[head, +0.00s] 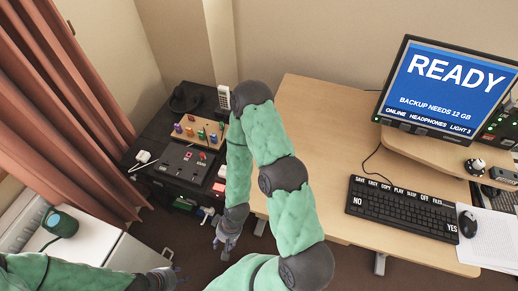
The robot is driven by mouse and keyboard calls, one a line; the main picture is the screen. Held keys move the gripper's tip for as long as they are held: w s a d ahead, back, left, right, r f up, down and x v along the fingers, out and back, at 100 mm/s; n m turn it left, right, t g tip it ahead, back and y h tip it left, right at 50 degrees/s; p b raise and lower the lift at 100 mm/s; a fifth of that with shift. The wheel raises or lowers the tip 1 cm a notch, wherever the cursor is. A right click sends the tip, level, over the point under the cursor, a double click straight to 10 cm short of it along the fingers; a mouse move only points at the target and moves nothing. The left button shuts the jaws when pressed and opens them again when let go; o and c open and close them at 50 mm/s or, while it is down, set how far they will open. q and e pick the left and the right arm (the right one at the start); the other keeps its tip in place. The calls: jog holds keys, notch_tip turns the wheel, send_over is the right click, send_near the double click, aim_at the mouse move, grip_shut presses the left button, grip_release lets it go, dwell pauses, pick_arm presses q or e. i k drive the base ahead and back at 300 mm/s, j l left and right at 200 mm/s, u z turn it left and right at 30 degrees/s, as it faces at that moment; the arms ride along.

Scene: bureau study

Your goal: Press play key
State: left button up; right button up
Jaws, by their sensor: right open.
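The black keyboard (402,213) lies on the wooden desk at the right. A row of white labels runs along its back edge, and the PLAY label (398,190) is near the middle of that row.
The monitor (445,88) reads READY on a raised shelf (440,155). A mouse (467,223) and papers (492,240) lie right of the keyboard. The desk (335,135) is clear left of the keyboard. A black side unit (150,190) with small devices stands left, beside the curtain (60,110).

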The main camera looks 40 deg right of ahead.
aim_at(396, 190)
jog(key=k+l, duration=0.1)
jog(key=k, duration=0.25)
jog(key=k+l, duration=0.15)
jog(key=k, duration=0.2)
jog(key=k+z, duration=0.1)
jog(key=z, duration=2.4)
